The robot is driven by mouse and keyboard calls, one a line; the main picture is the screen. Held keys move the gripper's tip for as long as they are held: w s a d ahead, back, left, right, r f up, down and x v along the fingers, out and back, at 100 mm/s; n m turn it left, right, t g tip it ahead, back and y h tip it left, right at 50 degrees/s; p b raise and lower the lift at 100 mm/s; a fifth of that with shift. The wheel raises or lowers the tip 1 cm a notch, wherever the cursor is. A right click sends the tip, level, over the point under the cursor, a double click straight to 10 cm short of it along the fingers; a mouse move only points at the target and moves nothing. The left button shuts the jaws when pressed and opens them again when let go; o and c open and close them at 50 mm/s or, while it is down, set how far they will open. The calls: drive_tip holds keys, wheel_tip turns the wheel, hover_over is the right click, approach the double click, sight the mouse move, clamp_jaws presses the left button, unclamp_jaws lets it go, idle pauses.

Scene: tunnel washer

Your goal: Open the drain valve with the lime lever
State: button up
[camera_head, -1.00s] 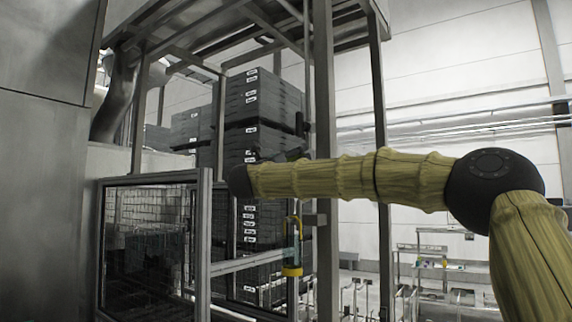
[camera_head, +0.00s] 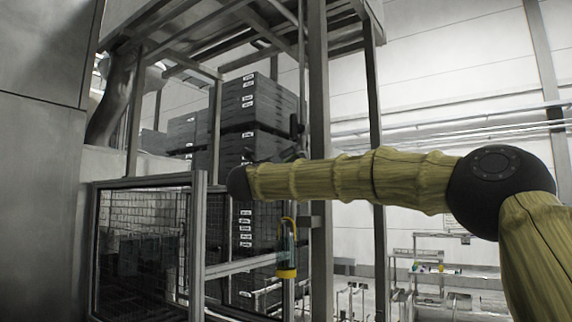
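I see no drain valve or lime lever that I can make out in the head view. My olive-yellow arm reaches in from the right and crosses the middle of the picture, with a dark round joint at its left end.
A grey metal frame (camera_head: 320,120) stands around stacked dark boxes (camera_head: 252,95). A mesh guard panel (camera_head: 150,245) is at lower left. A yellow-and-teal fitting (camera_head: 287,250) hangs by the post. A large grey wall (camera_head: 40,200) fills the left. A shelf rack (camera_head: 440,270) stands far right.

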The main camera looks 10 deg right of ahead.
idle(0.3)
drive_tip(key=v, duration=1.2)
drive_tip(key=shift+c, duration=0.4)
